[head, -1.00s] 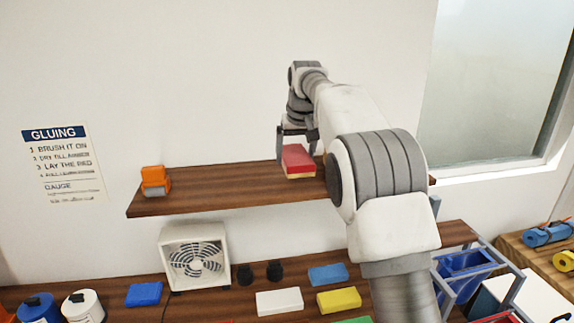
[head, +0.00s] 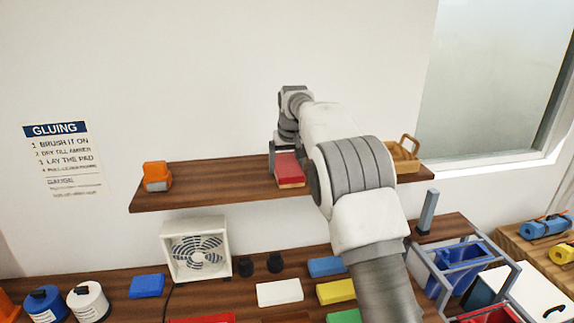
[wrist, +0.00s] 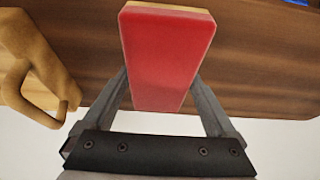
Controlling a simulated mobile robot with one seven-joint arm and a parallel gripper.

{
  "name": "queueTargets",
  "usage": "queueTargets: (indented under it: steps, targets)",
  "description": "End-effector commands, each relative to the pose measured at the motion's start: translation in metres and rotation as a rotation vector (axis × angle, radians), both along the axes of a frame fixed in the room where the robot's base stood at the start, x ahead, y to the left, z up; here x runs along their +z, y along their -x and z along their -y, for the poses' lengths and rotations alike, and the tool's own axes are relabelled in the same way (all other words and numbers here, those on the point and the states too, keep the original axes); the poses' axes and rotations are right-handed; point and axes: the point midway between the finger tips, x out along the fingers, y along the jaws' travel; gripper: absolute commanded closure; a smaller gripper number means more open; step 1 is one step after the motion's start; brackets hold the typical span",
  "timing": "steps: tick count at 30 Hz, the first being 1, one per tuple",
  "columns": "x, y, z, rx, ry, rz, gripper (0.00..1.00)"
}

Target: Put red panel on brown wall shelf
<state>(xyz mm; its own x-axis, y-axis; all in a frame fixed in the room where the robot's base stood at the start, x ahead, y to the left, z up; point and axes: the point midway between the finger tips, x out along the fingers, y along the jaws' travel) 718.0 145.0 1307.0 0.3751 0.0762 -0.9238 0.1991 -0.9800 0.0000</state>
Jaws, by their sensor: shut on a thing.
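The red panel (head: 289,170) is a flat block with a red top and a pale layer beneath it. My gripper (head: 286,151) is shut on it, with a finger on each long side, as the wrist view (wrist: 166,60) shows. The panel is over the brown wall shelf (head: 222,188), near the middle of its length. It looks level and very low over the board; I cannot tell whether it touches. My arm hides part of the shelf to the right of the panel.
An orange object (head: 156,176) stands at the shelf's left end. A tan basket with a handle (head: 404,157) stands at its right end and shows close by in the wrist view (wrist: 35,65). The shelf between the orange object and the panel is clear. A fan (head: 196,250) stands below.

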Motion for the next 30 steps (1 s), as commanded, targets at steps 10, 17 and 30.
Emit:
queueTargets:
  steps: [10, 17, 30]
  targets:
    - [-0.003, 0.0, 0.0, 0.0, 0.0, 0.0, 0.0]
    - [0.004, 0.001, 0.0, 0.0, 0.0, 0.002, 0.0]
    - [0.082, 0.032, 0.007, -0.001, -0.001, 0.004, 0.0]
